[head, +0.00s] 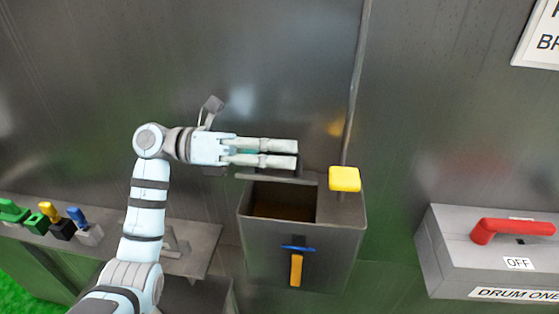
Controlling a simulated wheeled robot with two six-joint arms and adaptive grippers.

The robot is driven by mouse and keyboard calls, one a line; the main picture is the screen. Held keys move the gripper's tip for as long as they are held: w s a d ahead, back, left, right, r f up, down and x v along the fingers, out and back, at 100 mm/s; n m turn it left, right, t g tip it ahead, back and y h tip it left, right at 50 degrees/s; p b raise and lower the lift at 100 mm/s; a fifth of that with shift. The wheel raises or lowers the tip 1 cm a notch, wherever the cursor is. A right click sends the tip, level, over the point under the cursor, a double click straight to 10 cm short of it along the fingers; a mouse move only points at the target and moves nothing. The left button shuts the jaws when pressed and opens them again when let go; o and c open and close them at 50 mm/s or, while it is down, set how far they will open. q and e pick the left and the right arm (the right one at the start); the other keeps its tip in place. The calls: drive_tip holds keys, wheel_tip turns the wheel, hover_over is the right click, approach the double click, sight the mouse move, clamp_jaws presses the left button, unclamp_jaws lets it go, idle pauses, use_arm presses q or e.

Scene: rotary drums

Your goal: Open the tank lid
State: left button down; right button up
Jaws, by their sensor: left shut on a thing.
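The grey tank (262,240) is a box on the metal wall in the middle of the head view. Its top is open at the left, and brown contents (285,209) show inside. The tank lid (278,179) shows as a thin grey edge at the back of the opening, tilted up. My left gripper (296,154) reaches from the left just above that edge, its two pale fingers lying level. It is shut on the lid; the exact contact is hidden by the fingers. My right gripper is not in view.
A yellow block (344,179) sits at the tank's right rear, by a vertical pipe (354,90). A blue and orange valve handle (296,266) is on its front. At right is a grey box with a red lever (510,229), marked OFF. Coloured levers (46,215) stand at left.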

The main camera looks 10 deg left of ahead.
use_arm(q)
drive_tip(key=shift+w+r, duration=0.15)
drive_tip(key=c, duration=1.8)
unclamp_jaws()
drive_tip(key=shift+o, duration=0.7)
drive_tip(key=shift+w, duration=0.2)
drive_tip(key=shift+s, duration=0.35)
drive_tip(key=a, duration=1.2)
